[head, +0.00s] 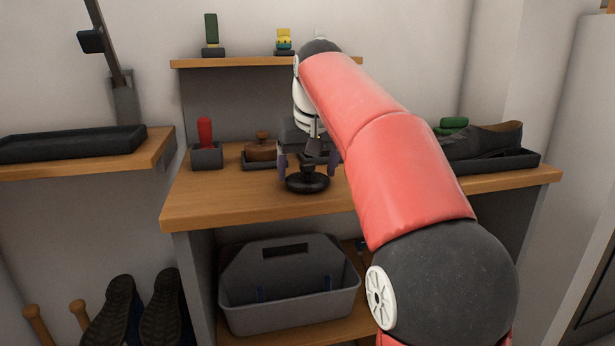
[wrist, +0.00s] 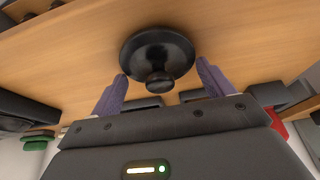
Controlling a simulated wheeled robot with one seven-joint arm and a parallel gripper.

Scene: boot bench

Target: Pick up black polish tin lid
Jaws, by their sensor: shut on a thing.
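The black polish tin lid (head: 307,184) is a round dark disc with a knob on top. It shows at the front of the wooden bench top, below my gripper (head: 308,174). In the wrist view the lid (wrist: 158,50) sits between the purple fingertips of my gripper (wrist: 163,68), its knob toward the camera.
On the bench (head: 235,205), a red-handled item (head: 205,132) stands in a grey holder and a wooden brush (head: 262,151) sits in a tray. A dark shoe (head: 486,141) lies in a tray at right. A grey caddy (head: 288,305) is below. A narrow shelf (head: 235,62) is above.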

